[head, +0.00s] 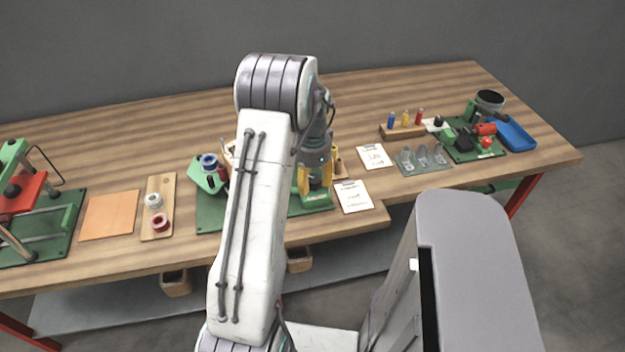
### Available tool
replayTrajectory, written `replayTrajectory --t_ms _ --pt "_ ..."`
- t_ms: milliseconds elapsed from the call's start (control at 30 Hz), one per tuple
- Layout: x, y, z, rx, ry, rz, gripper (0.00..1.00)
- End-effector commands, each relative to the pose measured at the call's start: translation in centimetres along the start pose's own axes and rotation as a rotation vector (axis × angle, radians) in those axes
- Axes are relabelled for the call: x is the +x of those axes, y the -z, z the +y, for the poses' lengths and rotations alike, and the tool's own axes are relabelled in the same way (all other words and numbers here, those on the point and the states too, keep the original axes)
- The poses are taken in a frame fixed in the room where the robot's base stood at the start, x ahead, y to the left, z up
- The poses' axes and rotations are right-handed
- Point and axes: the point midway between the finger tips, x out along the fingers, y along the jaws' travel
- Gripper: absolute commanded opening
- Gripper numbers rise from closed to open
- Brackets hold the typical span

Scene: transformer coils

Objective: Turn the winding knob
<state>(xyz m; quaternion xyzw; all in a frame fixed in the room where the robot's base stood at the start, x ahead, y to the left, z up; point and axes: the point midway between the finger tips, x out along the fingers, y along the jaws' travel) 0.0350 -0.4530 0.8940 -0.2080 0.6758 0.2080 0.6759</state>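My gripper (317,172) points down over a green winding device (316,198) near the middle of the bench. Yellow parts show on either side of the dark wrist end there. The fingertips blend with the device, so I cannot tell whether they are open or shut, or whether they touch anything. No winding knob can be clearly made out; my arm covers much of this station. A green bracket with a blue spool (209,162) stands on the same green mat (211,214), left of my arm.
On the wooden bench (420,90), a wooden strip with spools (158,188), an orange sheet (110,215) and a green-and-red press (22,190) lie left. Paper cards (354,196), a bottle rack (403,132), a red-handled machine (470,137) and a blue tray (515,135) lie right.

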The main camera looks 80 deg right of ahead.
Motion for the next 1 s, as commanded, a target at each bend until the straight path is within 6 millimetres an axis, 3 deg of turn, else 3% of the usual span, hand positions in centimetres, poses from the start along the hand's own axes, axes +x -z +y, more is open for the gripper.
replayTrajectory --t_ms 400,1000 --pt "0.01 -0.07 -0.03 -0.002 -0.001 0.000 0.06" --pt "0.17 -0.22 0.03 -0.081 -0.004 -0.003 0.05"
